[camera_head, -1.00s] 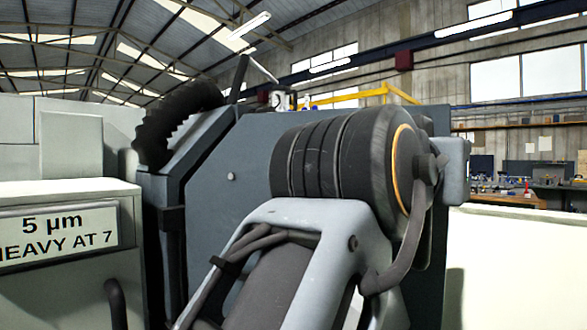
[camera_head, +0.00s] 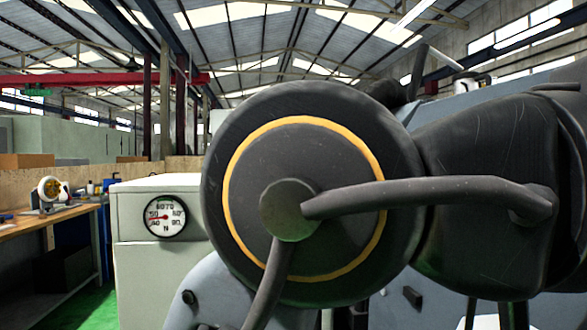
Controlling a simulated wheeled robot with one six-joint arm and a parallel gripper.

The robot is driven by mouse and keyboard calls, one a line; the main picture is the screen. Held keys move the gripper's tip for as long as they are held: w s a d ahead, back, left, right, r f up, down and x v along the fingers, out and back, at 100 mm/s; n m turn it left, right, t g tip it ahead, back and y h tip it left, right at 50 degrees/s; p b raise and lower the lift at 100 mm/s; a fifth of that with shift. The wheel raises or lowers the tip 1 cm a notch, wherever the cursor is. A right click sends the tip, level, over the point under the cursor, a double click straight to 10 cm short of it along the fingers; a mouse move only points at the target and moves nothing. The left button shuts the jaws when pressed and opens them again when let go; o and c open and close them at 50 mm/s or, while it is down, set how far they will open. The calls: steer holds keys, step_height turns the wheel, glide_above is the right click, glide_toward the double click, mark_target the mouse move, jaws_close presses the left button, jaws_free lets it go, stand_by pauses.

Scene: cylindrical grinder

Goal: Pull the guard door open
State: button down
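My own arm's large dark joint with a yellow ring fills the middle and right of the head view. My gripper is not in view. Behind the arm at the upper right, a strip of a blue-grey panel (camera_head: 505,85) shows. I cannot tell whether it is part of the guard door. No door handle can be made out, and most of that area is hidden by my arm.
A pale cabinet (camera_head: 145,257) with a round dial gauge (camera_head: 166,217) stands left of my arm. A wooden workbench (camera_head: 45,222) with a small machine (camera_head: 48,193) on it is at the far left. Green floor (camera_head: 97,310) shows between them.

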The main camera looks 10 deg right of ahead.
steer(key=shift+a, duration=0.2)
steer(key=c, duration=1)
jaws_free()
steer(key=shift+s, duration=0.15)
steer(key=shift+o, duration=0.2)
steer(key=p+v, duration=0.2)
steer(key=v, duration=1.2)
steer(key=shift+d, duration=0.15)
